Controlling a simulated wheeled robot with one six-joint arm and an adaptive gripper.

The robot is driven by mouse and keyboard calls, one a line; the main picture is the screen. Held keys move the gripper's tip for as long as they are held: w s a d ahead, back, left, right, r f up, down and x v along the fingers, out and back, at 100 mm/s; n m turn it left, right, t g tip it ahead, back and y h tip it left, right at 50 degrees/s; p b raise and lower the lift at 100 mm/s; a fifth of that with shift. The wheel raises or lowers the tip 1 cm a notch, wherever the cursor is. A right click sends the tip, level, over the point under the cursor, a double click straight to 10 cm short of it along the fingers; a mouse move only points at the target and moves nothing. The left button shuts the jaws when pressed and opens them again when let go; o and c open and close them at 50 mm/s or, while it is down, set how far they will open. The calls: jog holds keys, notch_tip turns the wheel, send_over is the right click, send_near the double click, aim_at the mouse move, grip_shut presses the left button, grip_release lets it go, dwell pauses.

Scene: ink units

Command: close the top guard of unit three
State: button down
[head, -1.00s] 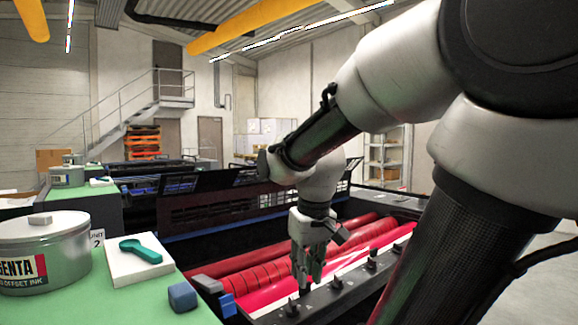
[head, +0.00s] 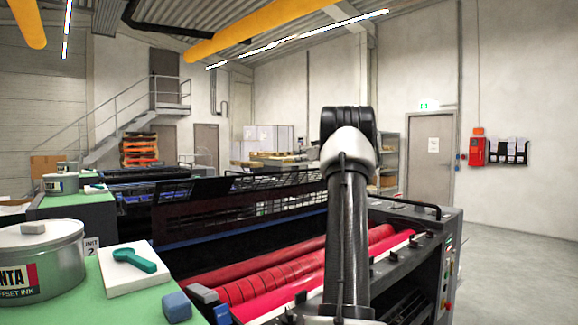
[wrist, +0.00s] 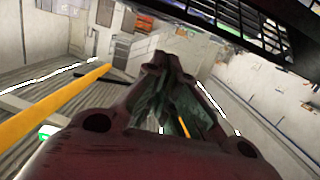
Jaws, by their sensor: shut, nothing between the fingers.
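The nearest ink unit, with red and magenta rollers (head: 270,281), lies open in the head view. A dark slotted guard panel (head: 190,217) stands raised along the far side of the rollers. The unit's own number is not readable. In the wrist view a black barred panel (wrist: 262,28), likely this guard, crosses the top right. My gripper (wrist: 168,95) is shut and empty in the wrist view, apart from that panel in the picture. In the head view my gripper is hidden; my arm link covers part of the rollers and the panel's right end.
A green-topped cabinet at left holds an ink tin (head: 42,262), a white pad with a teal spatula (head: 134,260) and a blue block (head: 177,307). A black rail (head: 405,205) lies on the unit's right end. Open floor (head: 515,265) is at right.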

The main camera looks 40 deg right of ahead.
send_over(285, 173)
jog(key=w, duration=0.1)
jog(key=shift+d+f, duration=0.25)
jog(key=shift+f, duration=0.55)
jog(key=shift+s+f, duration=0.55)
jog(key=shift+s, duration=0.25)
jog(key=shift+s+f, duration=0.5)
jog(key=shift+f, duration=0.05)
